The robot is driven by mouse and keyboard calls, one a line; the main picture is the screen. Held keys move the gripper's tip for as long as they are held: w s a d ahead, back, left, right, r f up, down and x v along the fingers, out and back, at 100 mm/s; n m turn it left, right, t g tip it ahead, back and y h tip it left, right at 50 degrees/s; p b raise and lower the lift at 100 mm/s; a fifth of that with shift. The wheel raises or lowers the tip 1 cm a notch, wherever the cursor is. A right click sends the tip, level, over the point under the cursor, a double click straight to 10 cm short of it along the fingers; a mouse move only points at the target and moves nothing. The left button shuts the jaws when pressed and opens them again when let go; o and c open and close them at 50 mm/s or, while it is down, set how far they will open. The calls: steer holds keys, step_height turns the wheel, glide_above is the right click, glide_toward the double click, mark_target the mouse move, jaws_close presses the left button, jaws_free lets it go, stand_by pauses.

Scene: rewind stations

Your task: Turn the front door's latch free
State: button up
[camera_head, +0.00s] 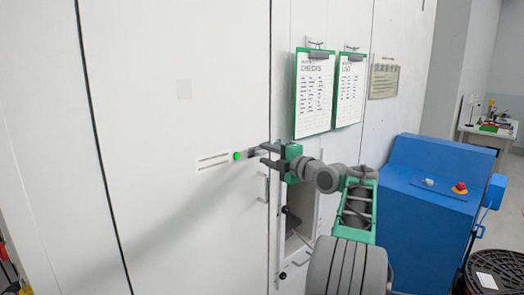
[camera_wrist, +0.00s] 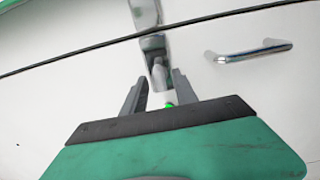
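The white front door (camera_head: 185,130) fills the left of the head view. Its metal latch (camera_head: 256,153) sits at the door's right edge, just right of a round green light (camera_head: 237,156). My gripper (camera_head: 266,156) is at the latch, its two fingers apart. In the wrist view the latch (camera_wrist: 154,48) crosses the door seam, and its narrow end lies between or just beyond my open fingers (camera_wrist: 160,88). I cannot tell whether either finger touches it. The green light (camera_wrist: 168,104) shows partly behind my gripper's body.
A bar handle (camera_wrist: 253,52) is beside the latch; in the head view it is below my gripper. An open recess (camera_head: 300,215) is below my arm. Two clipboards (camera_head: 314,92) (camera_head: 350,90) hang above right. A blue console (camera_head: 425,200) stands at right.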

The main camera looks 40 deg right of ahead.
steer(key=w, duration=0.2)
steer(key=shift+w, duration=0.3)
jaws_close()
